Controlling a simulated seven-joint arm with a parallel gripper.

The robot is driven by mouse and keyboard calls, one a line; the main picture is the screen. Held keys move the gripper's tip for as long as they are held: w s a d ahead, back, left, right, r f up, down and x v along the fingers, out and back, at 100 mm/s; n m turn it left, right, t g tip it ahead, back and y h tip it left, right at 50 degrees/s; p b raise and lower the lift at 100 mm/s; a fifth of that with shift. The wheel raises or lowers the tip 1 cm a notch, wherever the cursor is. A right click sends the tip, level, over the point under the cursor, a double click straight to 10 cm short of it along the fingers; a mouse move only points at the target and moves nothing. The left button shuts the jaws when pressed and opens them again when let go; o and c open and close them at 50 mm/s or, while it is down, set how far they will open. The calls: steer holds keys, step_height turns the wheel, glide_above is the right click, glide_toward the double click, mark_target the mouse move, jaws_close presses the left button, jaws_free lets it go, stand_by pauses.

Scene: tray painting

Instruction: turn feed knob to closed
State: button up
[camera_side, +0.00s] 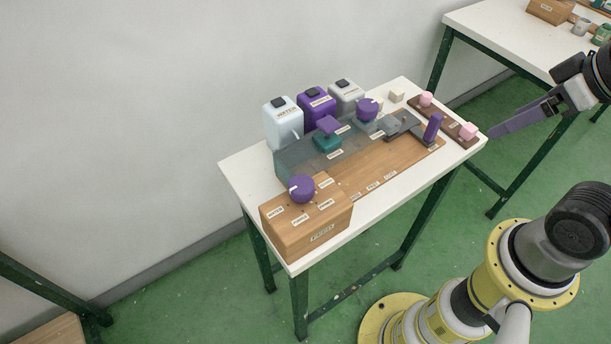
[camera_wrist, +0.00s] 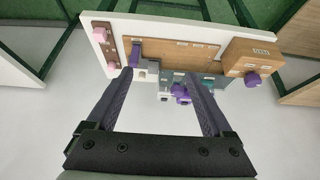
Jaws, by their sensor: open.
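The feed knob (camera_side: 302,189) is a round purple knob on top of a wooden box (camera_side: 318,237) with a label on its front, at the near left of the table. A pale mark on the knob faces left, and small labels surround it; I cannot read them surely. In the wrist view the knob (camera_wrist: 252,79) sits at the right, on the wooden box (camera_wrist: 262,52).
White, purple and grey bottles (camera_side: 316,108) stand at the back. A second purple knob (camera_side: 367,109), a teal block with a purple top (camera_side: 328,135) and an upright purple handle (camera_side: 433,125) stand between. The wooden tray (camera_side: 370,170) looks bare.

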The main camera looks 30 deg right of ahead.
stand_by(0.5)
steer(key=w+a+r+m+g, duration=0.1)
steer(key=w+a+r+m, duration=0.2)
steer(key=w+r+m, duration=0.35)
steer(key=m+g, duration=0.3)
steer(key=g, duration=0.2)
glide_above(301, 184)
step_height(301, 184, down, 5)
steer(key=shift+n, duration=0.25)
step_height(301, 184, down, 13)
steer(key=shift+f, duration=0.2)
steer(key=shift+c, duration=0.2)
